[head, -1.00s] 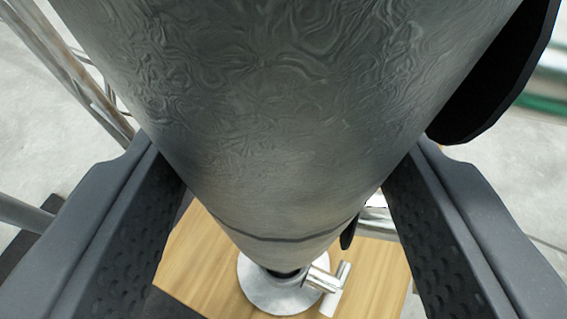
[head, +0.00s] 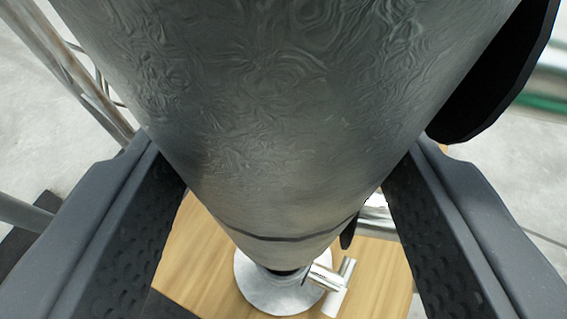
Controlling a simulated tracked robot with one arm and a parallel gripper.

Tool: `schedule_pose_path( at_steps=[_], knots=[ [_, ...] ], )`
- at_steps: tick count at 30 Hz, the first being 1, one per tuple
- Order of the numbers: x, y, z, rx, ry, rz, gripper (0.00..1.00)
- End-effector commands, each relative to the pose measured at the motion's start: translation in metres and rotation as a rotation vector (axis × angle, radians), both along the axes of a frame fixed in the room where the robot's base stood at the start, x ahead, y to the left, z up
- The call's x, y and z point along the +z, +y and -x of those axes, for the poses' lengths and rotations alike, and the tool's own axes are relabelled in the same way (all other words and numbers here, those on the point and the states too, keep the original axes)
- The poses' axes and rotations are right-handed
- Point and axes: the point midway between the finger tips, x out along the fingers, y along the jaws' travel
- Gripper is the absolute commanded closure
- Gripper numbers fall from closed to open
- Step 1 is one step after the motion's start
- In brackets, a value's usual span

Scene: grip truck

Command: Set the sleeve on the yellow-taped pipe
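The sleeve (head: 285,110) is a large grey, wrinkled-textured cylinder with a dark ring near its lower end. It fills the middle of the view and narrows away from the camera. My gripper (head: 286,185) is shut on it, with one dark padded finger against each side. A black flange-like part (head: 495,75) shows at the sleeve's upper right. Below its far end is a round silver base (head: 270,295) with a short T-shaped side piece (head: 335,284). No yellow tape is visible. I cannot tell whether the sleeve is around a pipe; it hides what is behind it.
The silver base stands on a wooden board (head: 200,262). Metal rails (head: 75,70) run along the upper left. A shiny pipe with a green band (head: 545,104) is at the right edge. Pale floor (head: 35,130) shows on both sides.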

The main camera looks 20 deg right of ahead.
Motion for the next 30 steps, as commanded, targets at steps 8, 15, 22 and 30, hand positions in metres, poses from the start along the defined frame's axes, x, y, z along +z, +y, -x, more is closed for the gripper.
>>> schedule_pose_path(
  at_steps=[8, 15, 22, 30],
  knots=[
    [0.0008, 0.0003, -0.0003, 0.000, -0.002, 0.000, 0.90],
    [-0.0016, 0.0004, -0.0003, 0.001, -0.002, 0.000, 0.90],
    [-0.0033, 0.0004, -0.0003, 0.001, -0.001, 0.000, 0.23],
    [-0.0037, 0.0002, 0.0003, 0.000, 0.000, 0.000, 0.23]
  ],
)
